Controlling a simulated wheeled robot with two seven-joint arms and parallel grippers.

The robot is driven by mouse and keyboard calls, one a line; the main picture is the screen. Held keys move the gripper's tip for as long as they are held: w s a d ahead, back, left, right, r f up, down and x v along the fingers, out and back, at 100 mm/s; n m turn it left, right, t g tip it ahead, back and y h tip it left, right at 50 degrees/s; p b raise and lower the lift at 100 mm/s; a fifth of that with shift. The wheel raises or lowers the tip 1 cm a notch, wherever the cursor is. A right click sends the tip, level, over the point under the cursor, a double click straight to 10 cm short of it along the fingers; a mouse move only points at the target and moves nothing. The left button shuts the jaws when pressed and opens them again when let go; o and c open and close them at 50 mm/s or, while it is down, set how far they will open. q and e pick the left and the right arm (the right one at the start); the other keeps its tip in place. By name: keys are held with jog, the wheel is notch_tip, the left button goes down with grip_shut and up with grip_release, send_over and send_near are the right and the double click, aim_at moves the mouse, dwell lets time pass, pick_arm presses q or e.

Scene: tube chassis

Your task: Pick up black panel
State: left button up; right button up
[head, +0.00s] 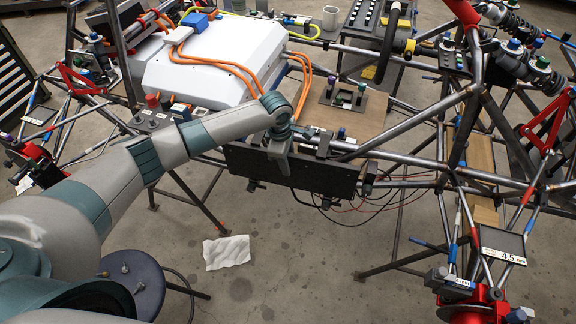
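A black panel (325,178) hangs upright along the near side of the tube chassis, below the white box. My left arm reaches in from the left, and my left gripper (282,165) points down at the panel's upper left part. The gripper overlaps the panel in the picture. Its fingers are small and partly hidden, so I cannot tell whether they grip the panel or are just in front of it. My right gripper is not in view.
Steel tubes (405,130) of the chassis surround the panel. Loose black and red cables (385,208) hang to its right. Orange cables (243,73) run from the white box (215,62) behind it. A round stool (132,280) and a white cloth (227,252) are below.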

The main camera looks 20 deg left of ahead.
pick_arm(q)
grip_shut()
jog(key=shift+r, duration=0.1)
jog(key=shift+w, duration=0.1)
jog(key=shift+w+r, duration=0.1)
jog(key=shift+r, duration=0.35)
notch_tip(320, 180, up, 17)
jog(key=b, duration=0.3)
jog(key=shift+s, duration=0.2)
dwell(0.5)
